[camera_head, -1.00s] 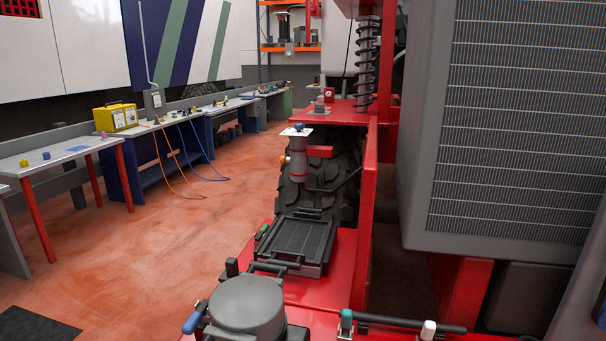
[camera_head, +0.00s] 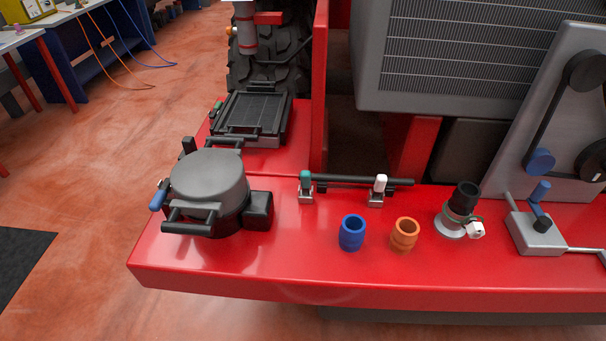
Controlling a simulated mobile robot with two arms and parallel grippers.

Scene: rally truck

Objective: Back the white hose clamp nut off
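A black horizontal rod or hose (camera_head: 345,181) lies along the back of the red deck. It is held by two silver brackets, one with a green cap (camera_head: 305,179) at left and one with an upright white cap (camera_head: 380,183) at right. Further right, a black hose stub (camera_head: 465,196) stands on a silver flanged neck, with a white nut-like piece (camera_head: 476,230) at its lower right side. I cannot tell which white piece is the hose clamp nut. Neither of my grippers is in view.
A large grey radiator (camera_head: 470,45) overhangs behind. The deck's front strip is clear.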

